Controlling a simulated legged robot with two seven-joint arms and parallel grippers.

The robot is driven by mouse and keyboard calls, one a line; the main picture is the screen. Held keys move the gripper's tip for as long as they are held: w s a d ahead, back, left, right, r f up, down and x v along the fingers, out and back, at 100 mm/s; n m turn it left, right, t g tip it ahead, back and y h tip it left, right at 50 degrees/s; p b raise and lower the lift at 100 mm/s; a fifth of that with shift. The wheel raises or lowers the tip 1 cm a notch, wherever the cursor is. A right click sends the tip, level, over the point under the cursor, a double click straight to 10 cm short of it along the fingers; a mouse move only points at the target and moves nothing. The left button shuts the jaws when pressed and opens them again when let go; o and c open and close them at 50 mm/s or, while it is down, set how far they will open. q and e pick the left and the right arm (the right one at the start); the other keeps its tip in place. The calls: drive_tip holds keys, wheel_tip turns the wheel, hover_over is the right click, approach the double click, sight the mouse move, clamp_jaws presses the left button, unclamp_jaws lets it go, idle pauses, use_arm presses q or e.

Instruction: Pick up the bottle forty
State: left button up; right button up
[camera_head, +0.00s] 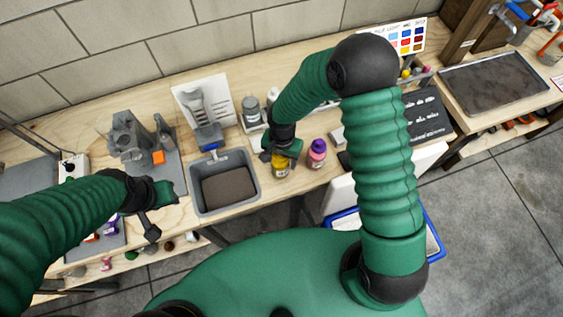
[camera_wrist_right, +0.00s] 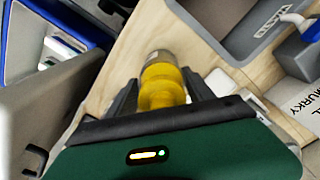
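A yellow bottle (camera_head: 281,167) with a grey end stands on the wooden workbench, right of the grey bin. My right gripper (camera_head: 281,152) is over it. In the right wrist view the yellow bottle (camera_wrist_right: 162,85) is between the two dark fingers, with a narrow gap visible at the left finger. Its label is hidden, so I cannot read a number. A purple bottle (camera_head: 317,153) stands just to the right, apart from the gripper. My left gripper (camera_head: 155,215) is near the bench's front edge, away from the bottles; its fingers are not clear.
The grey bin (camera_head: 253,181) with a brown filter is left of the yellow bottle. A grey container (camera_head: 250,112) and a sign (camera_head: 205,103) stand behind. A grey machine (camera_head: 132,140) is at left. A white box with a blue rim (camera_head: 433,232) is below the bench at right.

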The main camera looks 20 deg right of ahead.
drive_tip(key=shift+c, duration=1.1)
drive_tip(key=shift+a+r, duration=0.1)
drive_tip(key=shift+a, duration=0.4)
clamp_jaws()
